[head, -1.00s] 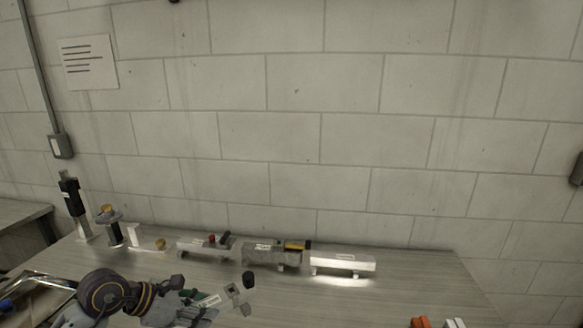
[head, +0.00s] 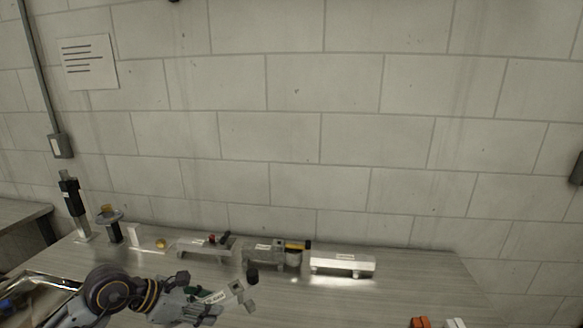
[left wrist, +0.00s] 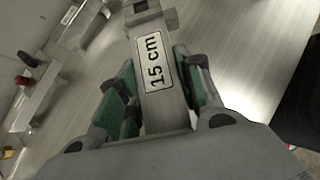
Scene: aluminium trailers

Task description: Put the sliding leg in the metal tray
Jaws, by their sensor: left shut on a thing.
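A grey square metal bar with a white "15 cm" label, which I take as the sliding leg (head: 238,288), is held in my left gripper (head: 200,298). In the left wrist view the green-padded fingers of the left gripper (left wrist: 160,92) are shut on both sides of the sliding leg (left wrist: 146,30), with the label between them. The leg is held near the front of the table; its height above it is hard to tell. A shiny rim at the lower left, probably the metal tray (head: 38,276), is partly cut off and partly behind my left arm. My right gripper is not in view.
Along the back of the table (head: 400,295) stand a black-topped post (head: 70,195), a disc-topped stand (head: 110,222), a yellow knob (head: 160,243) and several labelled metal parts (head: 343,265). Orange (head: 420,322) and white objects show at the lower right. The right middle is clear.

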